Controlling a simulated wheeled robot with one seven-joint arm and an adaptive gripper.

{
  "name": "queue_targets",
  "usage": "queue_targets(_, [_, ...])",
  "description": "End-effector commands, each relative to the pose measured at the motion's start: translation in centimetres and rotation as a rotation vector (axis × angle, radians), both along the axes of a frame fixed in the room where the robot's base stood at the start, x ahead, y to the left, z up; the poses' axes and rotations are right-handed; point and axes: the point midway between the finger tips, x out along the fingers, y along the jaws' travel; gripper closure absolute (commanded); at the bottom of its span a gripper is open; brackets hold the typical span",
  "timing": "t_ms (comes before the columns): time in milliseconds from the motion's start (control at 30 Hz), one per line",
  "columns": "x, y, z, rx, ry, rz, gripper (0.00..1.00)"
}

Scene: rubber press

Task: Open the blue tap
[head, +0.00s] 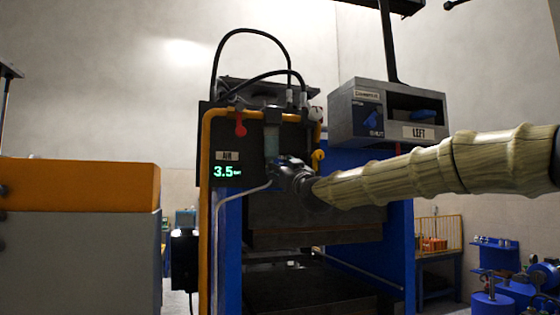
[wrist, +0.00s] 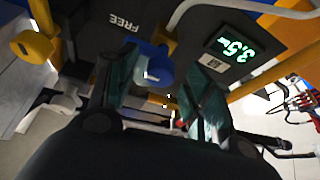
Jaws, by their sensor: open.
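The blue tap (wrist: 158,68) shows in the wrist view on the dark panel, beside the label FREE. It lies between the two fingers of my gripper (wrist: 162,88), nearer the left finger. The fingers are apart, and I cannot tell whether either touches the tap. In the head view my gripper (head: 284,164) is in front of the dark panel, right of the green AIR readout (head: 227,172) of 3.5. It hides the blue tap there.
A red tap (head: 240,126) and a yellow tap (head: 319,158) sit close by on the yellow pipe (head: 206,225). A grey box marked LEFT (head: 345,130) hangs above my arm. The blue press frame (head: 401,240) stands behind. An orange-topped cabinet (head: 80,185) is at the left.

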Motion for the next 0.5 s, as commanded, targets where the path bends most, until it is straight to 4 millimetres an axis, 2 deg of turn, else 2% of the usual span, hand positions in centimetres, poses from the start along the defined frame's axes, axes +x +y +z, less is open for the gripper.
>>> queue_targets(200, [1.02, 0.48, 0.48, 0.001, 0.0, 0.0, 0.49])
queue_targets(500, [1.11, 0.49, 0.45, 0.001, 0.0, 0.0, 0.49])
